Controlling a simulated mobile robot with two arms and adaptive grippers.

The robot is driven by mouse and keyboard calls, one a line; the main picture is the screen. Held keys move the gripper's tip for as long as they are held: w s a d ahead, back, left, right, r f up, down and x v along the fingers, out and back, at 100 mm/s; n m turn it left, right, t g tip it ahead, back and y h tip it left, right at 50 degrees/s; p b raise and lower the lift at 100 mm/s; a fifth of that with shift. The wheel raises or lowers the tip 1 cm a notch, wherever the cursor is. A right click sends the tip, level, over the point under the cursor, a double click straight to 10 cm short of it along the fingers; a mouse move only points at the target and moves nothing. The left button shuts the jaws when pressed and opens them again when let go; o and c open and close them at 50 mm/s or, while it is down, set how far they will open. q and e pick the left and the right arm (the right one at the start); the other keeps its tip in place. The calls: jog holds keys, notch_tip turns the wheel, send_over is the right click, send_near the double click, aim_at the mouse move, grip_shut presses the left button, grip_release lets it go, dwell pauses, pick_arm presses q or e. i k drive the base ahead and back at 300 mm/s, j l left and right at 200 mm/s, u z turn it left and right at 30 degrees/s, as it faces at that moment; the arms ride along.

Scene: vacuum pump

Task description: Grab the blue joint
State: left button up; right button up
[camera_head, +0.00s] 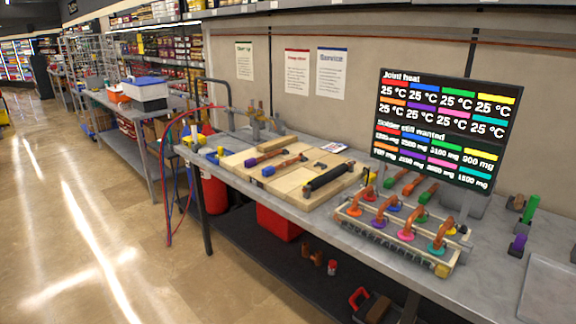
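Several copper elbow joints with coloured rings stand in a rack (392,243) on the bench's right half. A blue-ringed joint (394,207) is in the back row of the rack, partly hidden by the copper elbows in front. Which blue one the task names cannot be told. Neither of my grippers shows in this view.
A black screen (445,128) listing joint heat stands behind the rack. A dark cylinder tool (329,180) lies on the board's right side. Green-ended copper pieces (428,191) lie behind the rack. A grey tray (550,290) is at the far right.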

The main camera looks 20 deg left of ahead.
aim_at(268, 172)
jog(key=i+j+z, duration=0.1)
jog(key=i+j, duration=1.15)
